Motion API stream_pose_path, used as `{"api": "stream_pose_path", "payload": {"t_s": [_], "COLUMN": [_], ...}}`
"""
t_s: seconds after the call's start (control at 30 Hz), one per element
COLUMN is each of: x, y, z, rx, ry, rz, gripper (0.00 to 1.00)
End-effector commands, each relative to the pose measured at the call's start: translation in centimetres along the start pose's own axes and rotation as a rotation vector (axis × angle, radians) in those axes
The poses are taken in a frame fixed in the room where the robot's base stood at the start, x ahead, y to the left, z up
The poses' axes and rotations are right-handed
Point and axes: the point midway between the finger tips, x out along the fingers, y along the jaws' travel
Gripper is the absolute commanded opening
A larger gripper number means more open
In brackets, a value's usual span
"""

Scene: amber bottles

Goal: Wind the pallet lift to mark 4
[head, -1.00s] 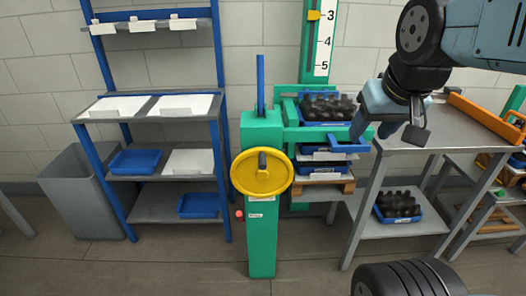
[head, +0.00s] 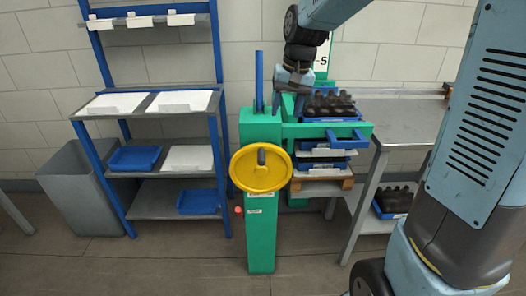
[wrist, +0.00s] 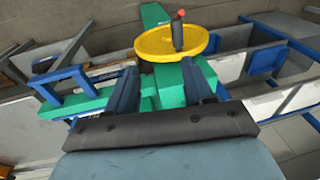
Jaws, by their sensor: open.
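The green pallet lift (head: 261,235) stands in the middle of the head view. Its yellow handwheel (head: 250,181) faces me, with a dark crank handle (head: 262,156) on it. In the wrist view the wheel (wrist: 150,45) lies beyond the fingers, its handle (wrist: 178,36) standing up with a reddish tip. My gripper (wrist: 160,80) is open and empty, apart from the wheel. In the head view my gripper (head: 279,104) is above and right of the wheel, near the lift's top. The scale (head: 321,65) shows only 5; my arm hides its other marks and pointer.
Blue trays of dark bottles (head: 330,103) are stacked over a wooden pallet (head: 318,190) right of the post. A blue upright bar (head: 260,80) rises from the lift. A shelf rack (head: 220,150) stands left, a grey table (head: 405,120) right. Floor before the wheel is open.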

Motion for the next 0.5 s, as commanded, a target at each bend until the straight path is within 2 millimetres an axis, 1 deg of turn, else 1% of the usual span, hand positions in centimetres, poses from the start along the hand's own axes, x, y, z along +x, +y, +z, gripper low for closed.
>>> {"api": "stream_pose_path", "payload": {"t_s": [0.03, 0.2, 0.33, 0.5], "x": [1.1, 3.5, 4.5, 5.6], "y": [-0.6, -2.1, -2.7, -3.0], "z": [-0.9, -2.8, -3.4, -3.5], "rx": [0.003, 0.016, 0.02, 0.023], "ry": [-0.024, -0.071, -0.09, -0.098], "rz": [-0.009, -0.035, -0.045, -0.048], "gripper": [0.52, 0.52, 0.52, 0.52]}}
